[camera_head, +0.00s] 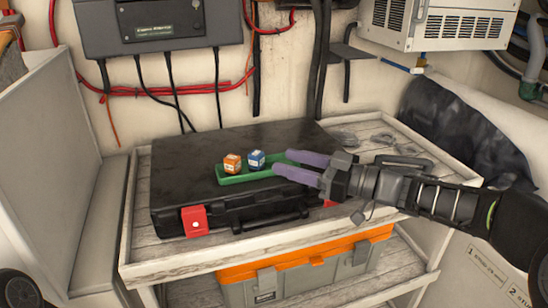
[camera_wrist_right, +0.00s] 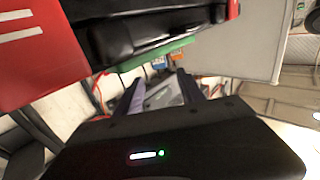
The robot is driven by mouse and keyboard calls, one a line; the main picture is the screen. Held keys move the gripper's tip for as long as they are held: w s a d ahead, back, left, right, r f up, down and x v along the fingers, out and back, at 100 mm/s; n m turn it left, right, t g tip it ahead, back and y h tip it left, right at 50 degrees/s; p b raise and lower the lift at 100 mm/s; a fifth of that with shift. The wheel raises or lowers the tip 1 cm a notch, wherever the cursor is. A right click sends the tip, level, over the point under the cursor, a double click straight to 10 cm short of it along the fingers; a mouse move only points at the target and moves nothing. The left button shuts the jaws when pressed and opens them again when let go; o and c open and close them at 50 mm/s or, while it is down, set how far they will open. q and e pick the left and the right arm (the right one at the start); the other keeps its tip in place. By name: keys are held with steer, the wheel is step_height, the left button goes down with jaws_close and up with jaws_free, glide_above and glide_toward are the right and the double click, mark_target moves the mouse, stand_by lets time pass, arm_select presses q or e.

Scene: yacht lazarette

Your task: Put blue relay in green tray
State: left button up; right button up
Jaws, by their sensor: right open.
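The blue relay (camera_head: 256,160) is a small blue cube with white markings. It appears to sit in the green tray (camera_head: 236,180), beside an orange relay (camera_head: 232,163) to its left. The shallow tray lies on top of a black case. My right gripper (camera_head: 281,163) has purple fingers that are open and empty, at the right end of the tray, just right of the blue relay and apart from it. The blue relay (camera_wrist_right: 158,63) and the tray's green edge (camera_wrist_right: 150,55) also show in the right wrist view, beyond the fingers. My left gripper is not in view.
The black case (camera_head: 180,165) with red latches rests on a wooden shelf (camera_head: 190,257). Loose grey cable lies behind it at the right. An orange and grey toolbox (camera_head: 300,275) stands below. A dark wall box (camera_head: 158,27) with hanging cables is behind.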

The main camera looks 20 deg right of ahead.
steer(key=v, duration=0.6)
